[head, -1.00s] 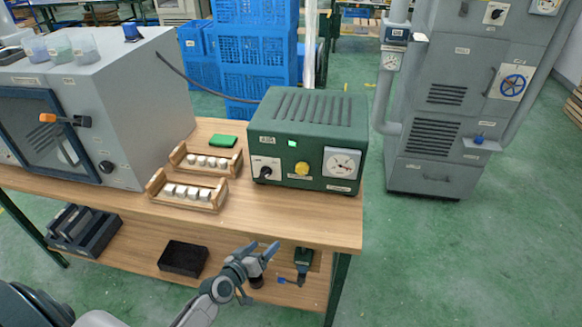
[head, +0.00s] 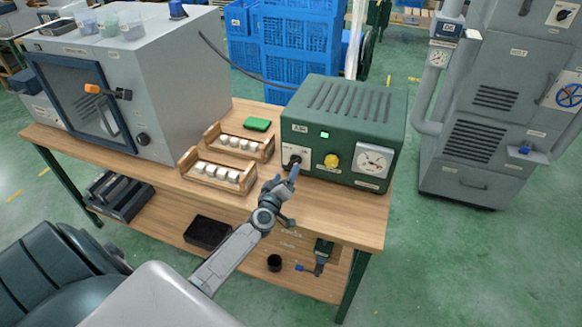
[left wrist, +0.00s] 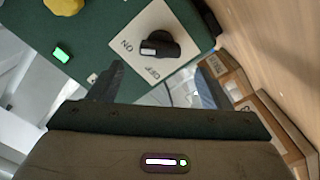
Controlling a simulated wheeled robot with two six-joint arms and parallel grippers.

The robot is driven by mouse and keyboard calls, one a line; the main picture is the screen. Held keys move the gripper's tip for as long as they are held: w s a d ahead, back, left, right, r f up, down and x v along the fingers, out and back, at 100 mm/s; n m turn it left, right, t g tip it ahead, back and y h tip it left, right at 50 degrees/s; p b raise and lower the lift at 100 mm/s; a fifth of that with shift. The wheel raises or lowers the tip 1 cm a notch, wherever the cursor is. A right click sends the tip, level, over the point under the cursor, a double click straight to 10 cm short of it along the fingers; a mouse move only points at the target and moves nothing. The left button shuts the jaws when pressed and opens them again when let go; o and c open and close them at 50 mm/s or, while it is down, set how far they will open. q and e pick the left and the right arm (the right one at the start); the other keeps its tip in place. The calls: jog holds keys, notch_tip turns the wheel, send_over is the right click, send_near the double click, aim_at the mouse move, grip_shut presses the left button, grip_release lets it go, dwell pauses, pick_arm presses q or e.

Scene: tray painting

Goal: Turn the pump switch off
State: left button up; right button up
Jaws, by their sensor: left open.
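A green box (head: 345,120) stands on the wooden table, with a green lit lamp, a yellow knob and a dial on its front. At the front's left is a black rotary switch (head: 294,161) on a white plate. In the left wrist view the switch (left wrist: 165,46) shows beside the words ON and OFF, and its white mark points to the ON side. I cannot read a pump label. My left gripper (head: 284,184) is open and empty, just in front of the switch. In the wrist view its fingers (left wrist: 160,88) are spread, apart from the knob.
Two wooden racks (head: 215,172) with white pieces lie left of the gripper, close to it. A grey cabinet (head: 120,80) stands further left.

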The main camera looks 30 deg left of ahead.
aim_at(292, 165)
pick_arm(q)
jog(key=x, duration=0.4)
jog(key=shift+w+f+b, duration=0.1)
jog(key=shift+w+b, duration=0.05)
jog(key=shift+b, duration=0.25)
jog(key=shift+w+a, duration=0.1)
jog(key=shift+w, duration=0.4)
jog(key=c, duration=1)
